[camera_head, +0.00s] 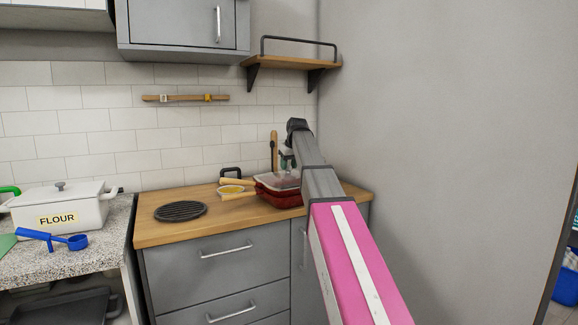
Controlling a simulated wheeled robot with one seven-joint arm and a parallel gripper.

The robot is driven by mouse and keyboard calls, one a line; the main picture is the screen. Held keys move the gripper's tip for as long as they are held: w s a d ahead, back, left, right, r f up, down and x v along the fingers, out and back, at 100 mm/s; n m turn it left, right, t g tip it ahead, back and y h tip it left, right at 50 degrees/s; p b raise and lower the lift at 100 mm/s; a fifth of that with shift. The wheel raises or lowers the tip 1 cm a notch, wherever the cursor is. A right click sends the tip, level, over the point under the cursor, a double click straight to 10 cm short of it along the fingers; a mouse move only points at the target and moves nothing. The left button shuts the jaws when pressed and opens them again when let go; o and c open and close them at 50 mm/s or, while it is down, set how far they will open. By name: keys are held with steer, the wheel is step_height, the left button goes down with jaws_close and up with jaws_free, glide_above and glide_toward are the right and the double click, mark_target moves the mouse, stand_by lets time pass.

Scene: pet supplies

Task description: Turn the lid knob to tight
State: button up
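A red container (274,196) with a pale, see-through lid (277,182) stands at the right end of the wooden counter. My gripper (287,165) points down over this lid, at the end of my pink and grey arm. It is small and partly hidden by the arm, so I cannot tell whether its fingers are open or touch anything. No knob on this lid can be made out. A white FLOUR box (72,214) on the left speckled counter has a lid with a small grey knob (60,187), far from my gripper.
Blue measuring scoops (52,240) lie before the flour box. A wall shelf (291,62) hangs above my gripper. A grey wall (440,150) closes the right side.

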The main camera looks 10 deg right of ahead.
steer(key=v, duration=1)
steer(key=shift+s+r, duration=0.15)
steer(key=shift+r, duration=0.15)
steer(key=shift+s, duration=0.1)
